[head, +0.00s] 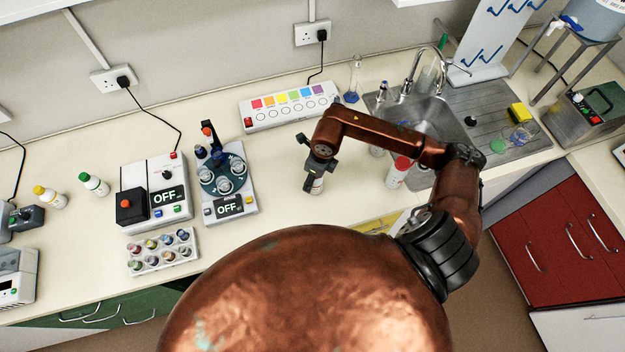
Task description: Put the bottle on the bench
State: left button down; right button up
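My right gripper (314,181) points down over the bench (275,190), in front of the colour-tile strip. A small bottle (318,187) with a pale body sits between its fingers, and the gripper looks shut on it. The gripper hides the bottle's top. I cannot tell whether the bottle's base touches the bench. Other bottles stand on the bench: one with a red cap (398,172) near the sink, one with a green cap (95,184) and one with a yellow cap (50,197) at the left. My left gripper is not in view.
Two devices reading OFF, a grey one (153,195) and a blue-topped one (224,185), stand left of the gripper. A vial rack (162,252) is in front of them. The sink (425,118) is at the right. Bare bench lies between the blue-topped device and the gripper.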

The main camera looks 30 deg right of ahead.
jog(key=r, duration=0.3)
jog(key=s+r+b, duration=0.1)
jog(key=r, duration=0.5)
jog(key=shift+s+d+r+b, duration=0.15)
jog(key=shift+d+r+b, duration=0.15)
jog(key=shift+d+r, duration=0.1)
jog(key=shift+f, duration=0.1)
dwell(0.8)
